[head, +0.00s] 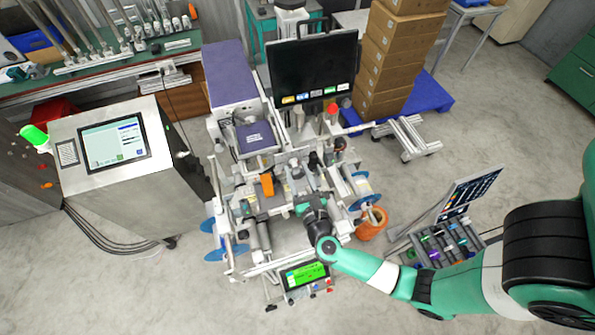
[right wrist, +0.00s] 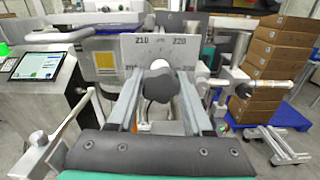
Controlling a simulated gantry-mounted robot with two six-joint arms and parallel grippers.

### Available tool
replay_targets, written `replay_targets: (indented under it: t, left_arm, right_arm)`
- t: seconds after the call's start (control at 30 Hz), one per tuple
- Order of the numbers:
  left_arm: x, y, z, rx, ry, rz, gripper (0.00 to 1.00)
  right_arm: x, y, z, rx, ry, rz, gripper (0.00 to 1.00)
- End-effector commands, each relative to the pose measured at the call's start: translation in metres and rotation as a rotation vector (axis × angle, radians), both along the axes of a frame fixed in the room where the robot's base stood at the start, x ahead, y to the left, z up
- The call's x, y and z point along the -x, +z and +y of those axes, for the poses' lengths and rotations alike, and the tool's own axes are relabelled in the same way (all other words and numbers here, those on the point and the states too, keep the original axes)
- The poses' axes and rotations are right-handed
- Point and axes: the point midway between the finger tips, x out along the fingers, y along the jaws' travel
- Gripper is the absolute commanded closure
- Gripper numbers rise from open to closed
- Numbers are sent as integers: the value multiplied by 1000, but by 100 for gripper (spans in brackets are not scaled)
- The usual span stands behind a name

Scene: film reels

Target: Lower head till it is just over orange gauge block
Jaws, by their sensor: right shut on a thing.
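My right gripper (head: 312,203) reaches in from the right over the middle of the machine. In the right wrist view its two grey fingers (right wrist: 160,76) are shut on a dark rounded knob (right wrist: 161,84) with a pale centre. An orange block (head: 267,185) sits on the machine, left of my right gripper in the head view. I cannot make out which part is the head or its gap to the block. My left gripper is not in view.
The machine carries blue reels (head: 362,187), an orange reel (head: 371,224), a black monitor (head: 312,72) and a small green screen (head: 304,274). A console (head: 113,146) stands left. Stacked boxes (head: 393,60) are behind. A tray of small parts (head: 443,243) lies near my right arm.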

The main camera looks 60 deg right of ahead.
Motion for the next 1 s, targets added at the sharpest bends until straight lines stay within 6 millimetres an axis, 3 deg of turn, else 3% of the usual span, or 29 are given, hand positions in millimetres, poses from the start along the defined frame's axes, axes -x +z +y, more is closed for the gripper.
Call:
replay_targets:
  t: [1.0]
  left_arm:
    - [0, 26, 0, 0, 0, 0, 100]
  right_arm:
    - [0, 5, -1, 398, -4, 409, 100]
